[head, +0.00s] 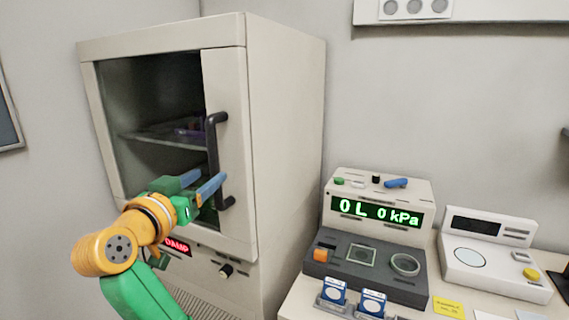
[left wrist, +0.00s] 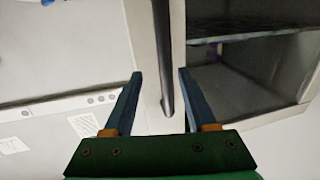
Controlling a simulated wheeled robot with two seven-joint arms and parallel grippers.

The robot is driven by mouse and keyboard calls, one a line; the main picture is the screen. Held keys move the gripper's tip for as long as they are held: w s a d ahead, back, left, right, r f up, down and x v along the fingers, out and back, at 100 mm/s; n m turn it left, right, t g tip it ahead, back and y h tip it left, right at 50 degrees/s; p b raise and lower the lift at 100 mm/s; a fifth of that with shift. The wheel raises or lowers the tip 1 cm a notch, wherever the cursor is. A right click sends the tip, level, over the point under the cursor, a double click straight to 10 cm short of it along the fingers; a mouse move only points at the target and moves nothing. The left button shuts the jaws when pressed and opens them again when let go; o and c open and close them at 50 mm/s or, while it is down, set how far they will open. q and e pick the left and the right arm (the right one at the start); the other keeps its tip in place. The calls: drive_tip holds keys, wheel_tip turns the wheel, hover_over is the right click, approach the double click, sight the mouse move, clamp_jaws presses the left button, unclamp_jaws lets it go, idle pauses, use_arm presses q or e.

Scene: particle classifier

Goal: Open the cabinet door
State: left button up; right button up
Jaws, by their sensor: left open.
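The cabinet (head: 285,150) is a tall beige box at the centre left. Its door (head: 228,85) has a dark see-through pane and looks shut, flush with the front. A black vertical bar handle (head: 212,135) is on the door's right side. My left gripper (head: 208,177) is open at the lower part of the handle, with blue fingers pointing toward it. In the left wrist view the handle (left wrist: 164,45) runs between the two fingertips (left wrist: 160,75). I cannot tell whether the fingers reach around it in depth. My right gripper is out of view.
Inside the cabinet is a shelf (head: 150,138) with a small purple item. A red-lit display (head: 177,246) sits below the door. To the right, a table holds a gauge box (head: 380,185) and a white instrument (head: 495,262). The space left of the cabinet is plain wall.

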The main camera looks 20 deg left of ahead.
sight(212, 167)
use_arm(q)
drive_tip(key=w+p, duration=0.1)
drive_tip(key=w+a, duration=0.1)
drive_tip(key=w, duration=0.1)
drive_tip(key=w+r+p, duration=0.1)
drive_tip(key=w, duration=0.1)
drive_tip(key=shift+a+p, duration=0.3)
drive_tip(key=shift+a, duration=0.05)
drive_tip(key=shift+w+d+f, duration=0.15)
drive_tip(key=shift+w+f, duration=0.05)
drive_tip(key=shift+w, duration=0.25)
drive_tip(key=shift+s, duration=0.15)
clamp_jaws()
idle(0.5)
